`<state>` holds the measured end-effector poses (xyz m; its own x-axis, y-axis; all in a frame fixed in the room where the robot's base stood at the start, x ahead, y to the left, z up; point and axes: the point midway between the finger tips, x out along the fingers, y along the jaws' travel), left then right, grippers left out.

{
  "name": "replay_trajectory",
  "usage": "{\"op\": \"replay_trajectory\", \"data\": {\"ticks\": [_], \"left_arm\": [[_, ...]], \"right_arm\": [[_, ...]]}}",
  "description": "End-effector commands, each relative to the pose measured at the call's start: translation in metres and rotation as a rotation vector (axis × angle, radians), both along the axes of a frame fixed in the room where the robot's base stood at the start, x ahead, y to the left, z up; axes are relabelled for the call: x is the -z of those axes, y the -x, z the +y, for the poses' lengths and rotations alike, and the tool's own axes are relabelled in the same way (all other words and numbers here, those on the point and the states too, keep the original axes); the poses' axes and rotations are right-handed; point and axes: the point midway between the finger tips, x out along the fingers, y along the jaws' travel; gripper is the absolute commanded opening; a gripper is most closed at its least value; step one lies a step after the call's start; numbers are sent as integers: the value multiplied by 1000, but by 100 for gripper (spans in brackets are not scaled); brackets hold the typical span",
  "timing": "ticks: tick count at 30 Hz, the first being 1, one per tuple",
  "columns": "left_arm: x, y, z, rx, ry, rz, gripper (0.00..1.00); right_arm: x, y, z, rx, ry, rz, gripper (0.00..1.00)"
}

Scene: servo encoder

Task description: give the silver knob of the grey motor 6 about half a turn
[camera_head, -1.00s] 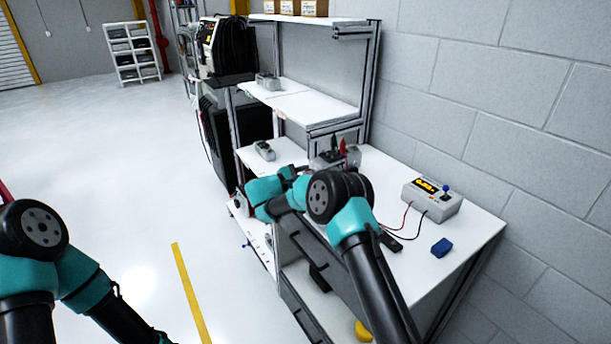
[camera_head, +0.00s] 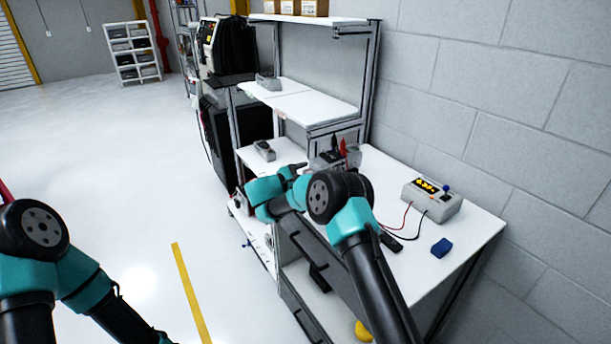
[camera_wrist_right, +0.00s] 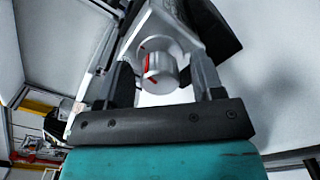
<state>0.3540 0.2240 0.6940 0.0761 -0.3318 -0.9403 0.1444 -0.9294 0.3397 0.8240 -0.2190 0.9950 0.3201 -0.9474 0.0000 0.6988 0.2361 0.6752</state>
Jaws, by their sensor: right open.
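The silver knob (camera_wrist_right: 161,80) with a red mark shows in the right wrist view, standing out from a round silver face. My right gripper (camera_wrist_right: 163,66) is open, one finger on each side of the knob in the picture, with gaps to both. Whether the fingers reach its depth is unclear. In the head view my right gripper (camera_head: 298,168) is small and partly hidden by my own arm over the bench. I cannot make out the knob or the motor's number there. My left arm shows at the lower left, but its gripper is out of view.
A grey meter box (camera_head: 432,199) with a yellow display and wires stands on the white bench (camera_head: 471,228), near a blue block (camera_head: 441,248). A grey device with red and black parts (camera_head: 338,156) stands behind my right arm. Shelves rise behind.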

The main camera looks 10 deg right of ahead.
Motion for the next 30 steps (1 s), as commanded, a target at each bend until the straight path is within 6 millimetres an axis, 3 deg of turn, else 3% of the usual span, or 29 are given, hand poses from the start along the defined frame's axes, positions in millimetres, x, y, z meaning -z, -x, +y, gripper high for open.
{"op": "replay_trajectory", "data": {"ticks": [8,30], "left_arm": [[0,0,0,0,0,0,43],[0,0,0,0,0,0,43]], "right_arm": [[0,6,20,-2,0,1,61],[0,50,148,-3,0,-1,61]]}}
